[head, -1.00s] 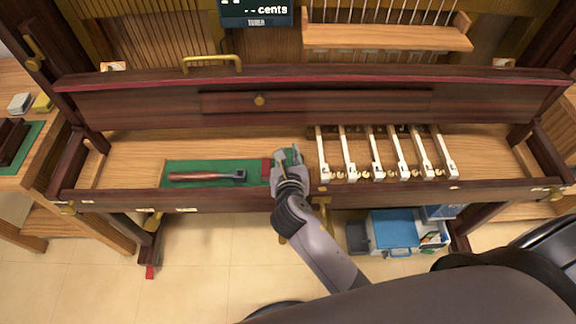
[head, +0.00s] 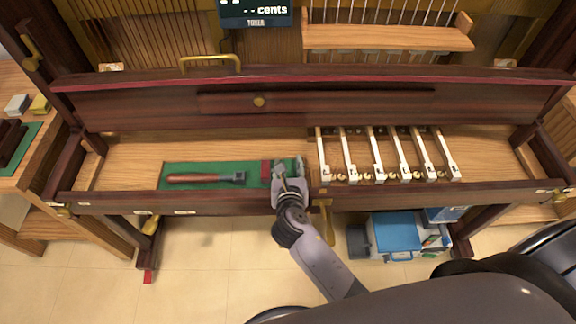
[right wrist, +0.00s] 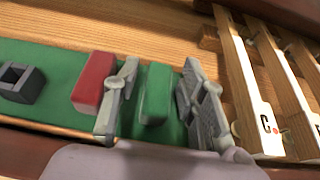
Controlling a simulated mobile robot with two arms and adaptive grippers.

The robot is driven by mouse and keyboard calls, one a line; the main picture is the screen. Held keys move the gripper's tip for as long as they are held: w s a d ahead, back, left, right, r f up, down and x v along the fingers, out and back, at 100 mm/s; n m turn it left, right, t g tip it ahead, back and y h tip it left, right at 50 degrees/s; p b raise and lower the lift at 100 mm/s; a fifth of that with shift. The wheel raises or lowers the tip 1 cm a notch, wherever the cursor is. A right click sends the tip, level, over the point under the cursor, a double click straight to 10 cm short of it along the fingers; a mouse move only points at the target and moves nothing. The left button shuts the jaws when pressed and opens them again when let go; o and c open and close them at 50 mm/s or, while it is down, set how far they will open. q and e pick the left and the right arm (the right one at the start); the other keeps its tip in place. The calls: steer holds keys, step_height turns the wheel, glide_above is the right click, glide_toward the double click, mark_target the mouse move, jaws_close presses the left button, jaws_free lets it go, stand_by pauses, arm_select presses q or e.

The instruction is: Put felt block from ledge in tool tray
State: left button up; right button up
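A green block (right wrist: 155,92) stands on a green mat (right wrist: 58,62) on the wooden ledge, between the two fingers of my right gripper (right wrist: 162,100). A red block (right wrist: 94,82) is just left of the left finger. The fingers are apart, with a visible gap to the green block on each side. In the head view my right gripper (head: 288,170) is at the mat's right end, and the red block (head: 266,170) shows beside it. A blue and white box (head: 396,232) is low down under the ledge; I cannot tell whether it is the tool tray. My left gripper is not seen.
A wooden-handled tool (head: 205,178) lies on the mat to the left. White-tipped piano keys (head: 385,160) stand close on the right. A dark rail (head: 230,200) runs along the ledge's front. Bare wood (head: 125,165) is free at far left.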

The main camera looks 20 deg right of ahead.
steer(key=shift+r, duration=0.15)
steer(key=v, duration=1.2)
steer(key=shift+p, duration=0.45)
